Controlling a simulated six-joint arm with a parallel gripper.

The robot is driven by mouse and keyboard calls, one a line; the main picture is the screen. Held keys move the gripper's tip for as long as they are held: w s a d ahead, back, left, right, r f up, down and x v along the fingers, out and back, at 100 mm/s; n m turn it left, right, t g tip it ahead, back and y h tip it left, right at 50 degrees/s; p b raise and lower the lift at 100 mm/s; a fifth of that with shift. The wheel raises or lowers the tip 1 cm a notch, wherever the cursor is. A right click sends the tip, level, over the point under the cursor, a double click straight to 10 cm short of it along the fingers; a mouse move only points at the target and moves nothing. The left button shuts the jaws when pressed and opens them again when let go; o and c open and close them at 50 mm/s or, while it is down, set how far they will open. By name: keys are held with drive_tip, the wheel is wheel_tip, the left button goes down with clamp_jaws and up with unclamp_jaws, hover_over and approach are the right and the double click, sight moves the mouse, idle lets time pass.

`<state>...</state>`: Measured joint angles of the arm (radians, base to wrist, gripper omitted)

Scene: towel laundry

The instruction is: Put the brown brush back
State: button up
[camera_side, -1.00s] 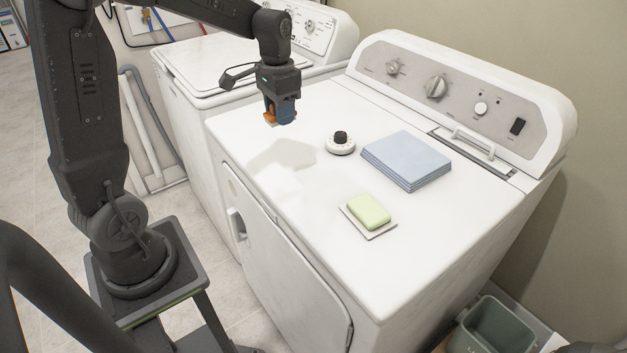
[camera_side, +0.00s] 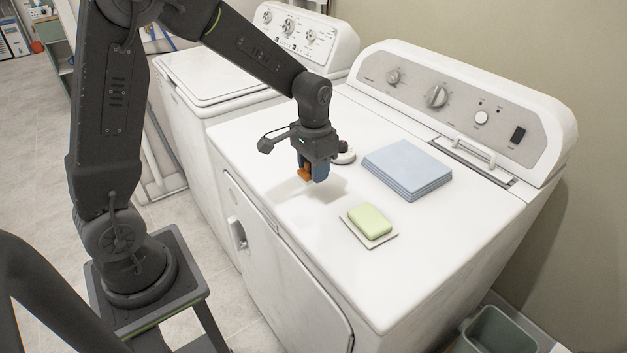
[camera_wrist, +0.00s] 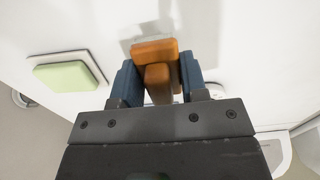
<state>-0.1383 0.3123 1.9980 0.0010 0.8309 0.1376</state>
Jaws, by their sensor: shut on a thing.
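My gripper (camera_side: 313,173) is above the white dryer top, near its front edge. Its blue fingers are shut on the brown brush (camera_side: 304,173), which is partly hidden by the fingers in the side view. In the wrist view the orange-brown brush (camera_wrist: 155,53) sits between the two blue fingers (camera_wrist: 157,84), with a pale strip along its far edge. A shadow on the dryer below shows the brush is held off the surface.
A green soap bar (camera_side: 370,219) lies on a pale dish (camera_side: 382,241) right of my gripper. A folded blue towel (camera_side: 407,170) lies behind. A white timer with a black knob (camera_side: 343,152) stands just behind the gripper, partly hidden. The dryer's front right top (camera_side: 400,285) is clear.

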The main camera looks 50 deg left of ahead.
sight(314, 191)
drive_tip(key=shift+f, duration=2)
drive_tip(key=shift+f, duration=0.1)
drive_tip(key=o, duration=0.9)
wheel_tip(314, 191, up, 11)
drive_tip(key=shift+r, duration=0.1)
drive_tip(key=shift+s+r, duration=0.1)
drive_tip(key=shift+r, duration=0.5)
drive_tip(key=s+d+r+t, duration=0.1)
drive_tip(key=s+r+t, duration=0.1)
drive_tip(key=s, duration=0.4)
drive_tip(key=s+d+r+t, duration=0.1)
drive_tip(key=s+d+r, duration=0.1)
drive_tip(key=s, duration=0.4)
drive_tip(key=s+d+r+t, duration=0.2)
drive_tip(key=s, duration=0.4)
drive_tip(key=shift+d+t, duration=0.15)
drive_tip(key=shift+t, duration=0.15)
